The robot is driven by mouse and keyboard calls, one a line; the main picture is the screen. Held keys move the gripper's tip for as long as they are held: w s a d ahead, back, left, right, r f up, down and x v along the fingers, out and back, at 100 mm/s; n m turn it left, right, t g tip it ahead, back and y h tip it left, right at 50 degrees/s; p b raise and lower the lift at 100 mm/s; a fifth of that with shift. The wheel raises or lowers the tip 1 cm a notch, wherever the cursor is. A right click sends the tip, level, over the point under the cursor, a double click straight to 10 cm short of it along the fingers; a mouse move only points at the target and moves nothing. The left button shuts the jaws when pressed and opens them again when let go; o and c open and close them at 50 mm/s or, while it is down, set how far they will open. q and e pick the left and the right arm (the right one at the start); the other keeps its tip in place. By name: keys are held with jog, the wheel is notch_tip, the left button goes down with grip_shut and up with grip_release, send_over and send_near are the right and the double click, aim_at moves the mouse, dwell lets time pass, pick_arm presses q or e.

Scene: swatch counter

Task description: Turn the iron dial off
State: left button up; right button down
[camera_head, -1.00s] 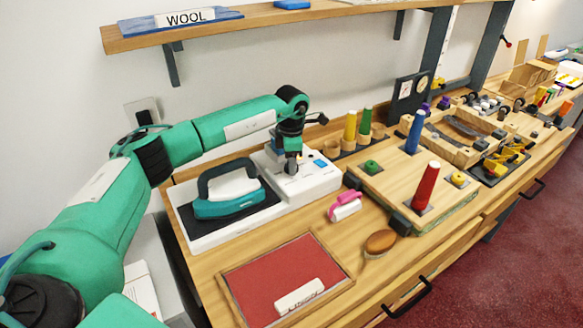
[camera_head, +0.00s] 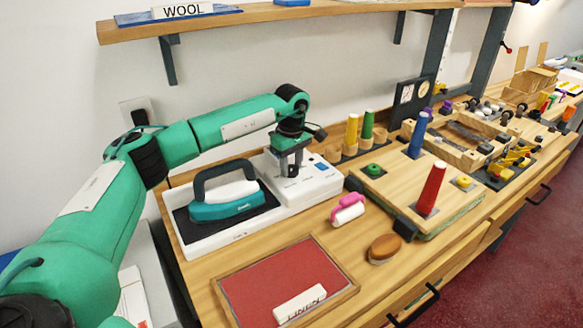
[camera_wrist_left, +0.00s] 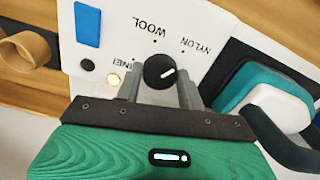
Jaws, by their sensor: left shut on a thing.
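The iron station (camera_head: 312,190) is white, with a teal iron (camera_head: 228,201) lying on its dark pad. My left gripper (camera_head: 292,170) points down onto the control end, with its fingers around the dial. In the left wrist view the black round dial (camera_wrist_left: 158,71) sits between the two fingers of the left gripper (camera_wrist_left: 160,82), which is shut on it. The dial's white mark points right and slightly up there. WOOL and NYLON labels show, and LINEN is partly hidden by a finger. My right gripper is not in view.
A pink and white roller (camera_head: 348,210), a brown brush (camera_head: 384,248) and a red framed mat (camera_head: 290,283) lie in front. A wooden board with coloured cones (camera_head: 431,188) stands to the right. A shelf (camera_head: 330,15) runs above.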

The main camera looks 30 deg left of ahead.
pick_arm(q)
jog(key=shift+m, duration=0.5)
jog(key=shift+m+b, duration=0.35)
jog(key=shift+m, duration=1.45)
jog(key=m, duration=0.2)
jog(key=shift+m+b, duration=0.3)
jog(key=shift+b, duration=0.1)
jog(key=shift+r+m, duration=0.1)
jog(key=shift+m, duration=1.8)
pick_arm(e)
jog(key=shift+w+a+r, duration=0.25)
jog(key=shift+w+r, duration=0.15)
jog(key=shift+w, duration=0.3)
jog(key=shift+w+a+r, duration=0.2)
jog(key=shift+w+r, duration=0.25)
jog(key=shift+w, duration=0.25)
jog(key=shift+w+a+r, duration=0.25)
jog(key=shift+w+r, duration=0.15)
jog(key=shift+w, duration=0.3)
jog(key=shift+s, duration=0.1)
pick_arm(q)
jog(key=o, duration=0.9)
jog(key=shift+o, duration=0.3)
